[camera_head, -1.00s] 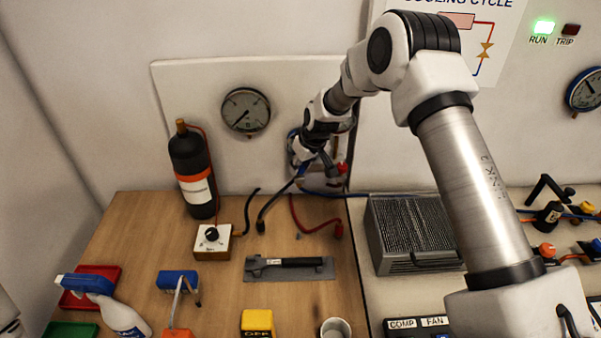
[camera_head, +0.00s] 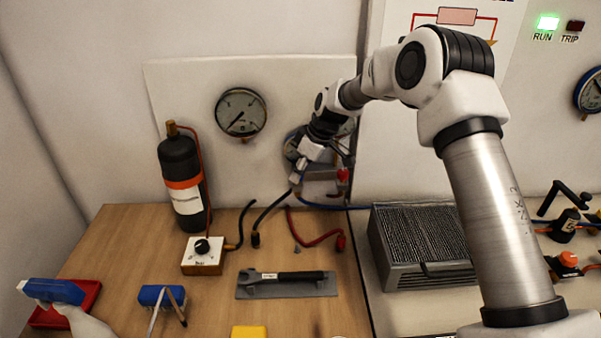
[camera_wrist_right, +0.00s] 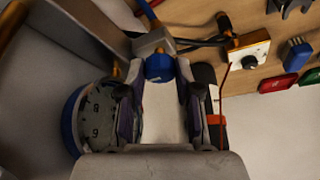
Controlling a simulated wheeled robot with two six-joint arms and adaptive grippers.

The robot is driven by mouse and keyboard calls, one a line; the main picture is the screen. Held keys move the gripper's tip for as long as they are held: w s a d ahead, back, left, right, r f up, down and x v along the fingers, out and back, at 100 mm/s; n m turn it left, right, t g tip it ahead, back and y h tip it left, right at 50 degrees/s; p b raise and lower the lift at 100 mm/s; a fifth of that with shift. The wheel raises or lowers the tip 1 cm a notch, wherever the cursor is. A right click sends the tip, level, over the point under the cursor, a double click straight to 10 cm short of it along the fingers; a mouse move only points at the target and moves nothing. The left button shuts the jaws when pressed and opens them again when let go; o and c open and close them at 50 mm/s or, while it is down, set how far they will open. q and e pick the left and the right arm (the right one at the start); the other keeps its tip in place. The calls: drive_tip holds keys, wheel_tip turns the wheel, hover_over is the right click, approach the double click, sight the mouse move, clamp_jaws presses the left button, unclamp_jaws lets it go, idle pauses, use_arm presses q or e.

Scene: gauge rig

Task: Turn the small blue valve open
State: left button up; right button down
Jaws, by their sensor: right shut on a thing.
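The small blue valve (camera_wrist_right: 159,66) shows in the right wrist view as a blue knob on a grey metal body. It sits between the two fingertips of my right gripper (camera_wrist_right: 157,76), which is shut on it. In the head view my right gripper (camera_head: 299,174) is at the manifold on the back panel, below and right of the left pressure gauge. There the arm and fingers largely hide the valve, so its turn angle cannot be read. My left gripper is out of view.
A pressure gauge (camera_head: 241,112) hangs on the panel. A finned grey unit (camera_head: 419,247) stands right of the gripper.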

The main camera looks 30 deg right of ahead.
drive_tip(key=shift+s+f, duration=0.1)
drive_tip(key=shift+f, duration=0.05)
drive_tip(key=c, duration=0.8)
unclamp_jaws()
drive_tip(key=shift+a, duration=0.1)
drive_tip(key=shift+w, duration=0.2)
